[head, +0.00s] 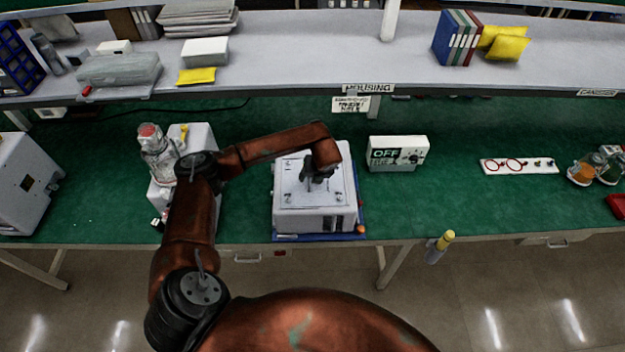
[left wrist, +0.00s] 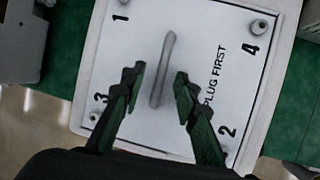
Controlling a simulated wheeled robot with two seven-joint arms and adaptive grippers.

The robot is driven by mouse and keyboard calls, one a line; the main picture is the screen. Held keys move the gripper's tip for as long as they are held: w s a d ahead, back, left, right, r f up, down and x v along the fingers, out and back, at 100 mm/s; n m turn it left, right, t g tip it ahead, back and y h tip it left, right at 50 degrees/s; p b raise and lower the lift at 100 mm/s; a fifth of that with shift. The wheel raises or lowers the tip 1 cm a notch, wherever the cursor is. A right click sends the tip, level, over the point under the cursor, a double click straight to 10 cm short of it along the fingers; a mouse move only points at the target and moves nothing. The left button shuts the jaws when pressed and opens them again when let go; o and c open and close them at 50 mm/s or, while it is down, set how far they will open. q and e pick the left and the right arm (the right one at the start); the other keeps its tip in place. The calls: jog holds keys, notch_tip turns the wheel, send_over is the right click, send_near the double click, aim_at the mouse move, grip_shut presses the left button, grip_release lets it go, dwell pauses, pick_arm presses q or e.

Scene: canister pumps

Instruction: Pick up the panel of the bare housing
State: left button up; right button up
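The bare housing (head: 314,219) is a white box on a blue mat (head: 290,238) at the middle of the green bench. Its top panel (head: 335,182) is white with a raised bar handle. In the left wrist view the panel (left wrist: 205,25) shows corner numbers 1 to 4, the words "PLUG FIRST" and round fasteners at corners. My left gripper (head: 318,180) is above the panel; in the left wrist view its open fingers (left wrist: 160,90) lie on either side of the handle (left wrist: 163,68), with gaps to it. My right gripper is in neither view.
A white box marked OFF (head: 397,152) stands right of the housing. Left is another white unit with a clear canister (head: 157,150). A white strip with red rings (head: 518,166) and jars (head: 586,168) lie far right.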

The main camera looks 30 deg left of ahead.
pick_arm(q)
jog(key=shift+f, duration=0.1)
grip_shut()
dwell(0.3)
